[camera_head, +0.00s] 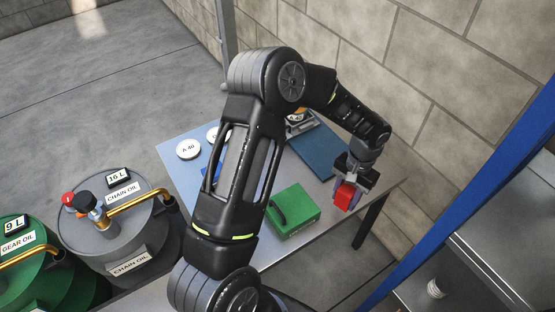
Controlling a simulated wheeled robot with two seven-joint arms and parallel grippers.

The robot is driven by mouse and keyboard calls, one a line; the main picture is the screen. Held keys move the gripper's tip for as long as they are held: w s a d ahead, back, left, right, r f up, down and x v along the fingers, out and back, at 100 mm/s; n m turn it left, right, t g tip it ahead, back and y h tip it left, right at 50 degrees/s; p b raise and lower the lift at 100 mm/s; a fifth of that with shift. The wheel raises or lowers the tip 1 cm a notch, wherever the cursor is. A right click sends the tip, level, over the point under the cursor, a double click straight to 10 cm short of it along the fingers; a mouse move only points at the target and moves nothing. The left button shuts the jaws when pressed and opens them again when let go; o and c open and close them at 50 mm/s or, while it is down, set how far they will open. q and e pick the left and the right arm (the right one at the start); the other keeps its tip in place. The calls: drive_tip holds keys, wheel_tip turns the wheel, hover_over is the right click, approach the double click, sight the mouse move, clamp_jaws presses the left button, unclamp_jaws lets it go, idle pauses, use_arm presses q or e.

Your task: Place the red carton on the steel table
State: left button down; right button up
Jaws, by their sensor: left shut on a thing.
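My left gripper (349,182) is shut on the red carton (345,196). It holds the carton over the right part of the steel table (269,252), near its right edge. The gap between carton and tabletop is hard to judge from this angle. My left arm crosses the middle of the view and hides part of the table. My right gripper is not in view.
A green case (296,214) lies on the table left of the carton. A dark blue mat (313,150) lies behind it. A white round disc (188,149) is at the table's left. Grey (122,236) and green (38,262) oil drums stand left. A blue post (463,196) rises at right.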

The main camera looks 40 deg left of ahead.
use_arm(q)
drive_tip(key=w+a+r+m+b, duration=0.1)
drive_tip(key=w+a+m, duration=0.1)
drive_tip(key=a+m, duration=0.65)
wheel_tip(320, 180, up, 3)
drive_tip(key=m+y, duration=0.2)
drive_tip(key=m, duration=0.2)
hover_over(284, 172)
drive_tip(key=shift+w+d+n+t+b, duration=0.15)
drive_tip(key=shift+n+t+b, duration=0.1)
drive_tip(key=shift+t+b, duration=0.15)
drive_tip(key=shift+f, duration=0.15)
drive_tip(key=shift+f, duration=3.05)
drive_tip(key=shift+f, duration=0.1)
wheel_tip(284, 172, down, 3)
drive_tip(key=shift+d+p, duration=0.1)
drive_tip(key=shift+p, duration=0.2)
drive_tip(key=shift+f, duration=0.3)
